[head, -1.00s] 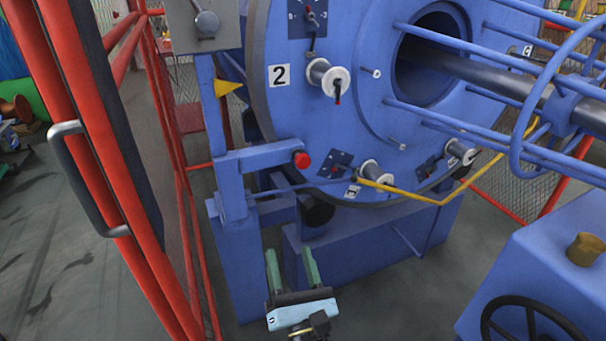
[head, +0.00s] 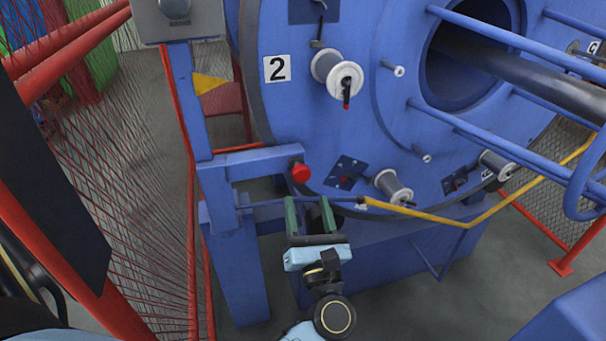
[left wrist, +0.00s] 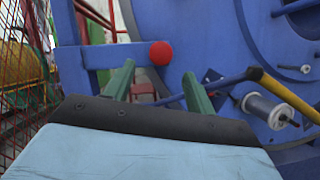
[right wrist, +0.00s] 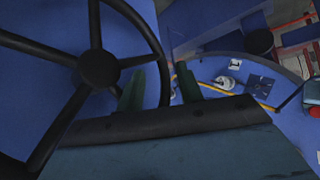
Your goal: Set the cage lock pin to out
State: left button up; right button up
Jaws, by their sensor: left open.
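The cage lock pin appears to be the red round knob (head: 300,173) on a blue bracket arm (head: 262,160) beside the big blue cage disc (head: 420,120). My left gripper (head: 310,201) is open and empty, its green fingers just below the knob in the head view. In the left wrist view the red knob (left wrist: 161,53) shows beyond and between the two fingertips (left wrist: 157,73), apart from them as far as I can tell. The pin's shaft is hidden behind the knob.
A dark handwheel (right wrist: 98,68) is close to my right gripper. A thin blue rod with a yellow bar (head: 450,218) runs just past the left fingertips. Spools (head: 338,73) stick out of the disc. Red mesh fencing (head: 130,130) stands at left.

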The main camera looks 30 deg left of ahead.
aim_at(302, 180)
pick_arm(q)
jog(key=x, duration=0.7)
jog(key=shift+w+a+r, duration=0.1)
jog(key=shift+w+a, duration=0.1)
jog(key=shift+a, duration=0.05)
pick_arm(e)
jog(key=shift+w+a+r+t, duration=0.4)
jog(key=shift+w+r+t, duration=0.2)
jog(key=shift+w+r, duration=0.1)
pick_arm(q)
jog(key=shift+c, duration=0.4)
grip_shut()
pick_arm(e)
jog(key=shift+d, duration=0.1)
